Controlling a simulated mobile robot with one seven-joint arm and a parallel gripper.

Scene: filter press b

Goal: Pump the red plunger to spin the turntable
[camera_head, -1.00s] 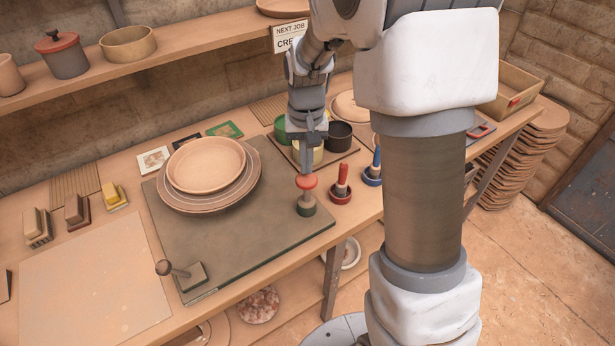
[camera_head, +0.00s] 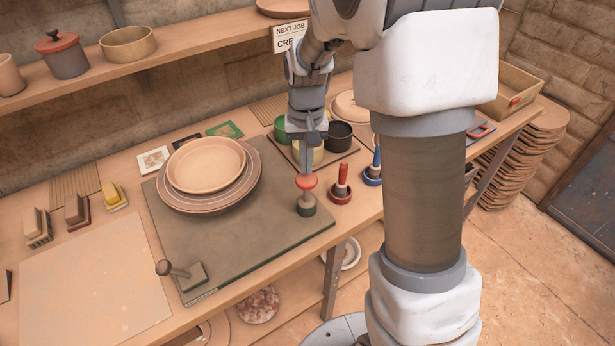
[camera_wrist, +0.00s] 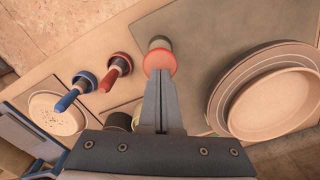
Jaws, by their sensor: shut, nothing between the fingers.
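The red plunger (camera_head: 306,182) is a red round knob on a short post in a dark green base at the front right of the grey-green board (camera_head: 230,245). The red knob also shows in the wrist view (camera_wrist: 160,62). My gripper (camera_head: 307,172) is shut and empty, pointing down with its fingertips at the top of the knob. They look to be touching it or just above it.
A red-handled tool (camera_head: 341,188) and a blue-handled tool (camera_head: 375,165) stand in holders just right of the plunger. Several pots (camera_head: 340,134) stand behind my gripper. A small lever (camera_head: 180,271) is at the board's front left. The board's middle front is clear.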

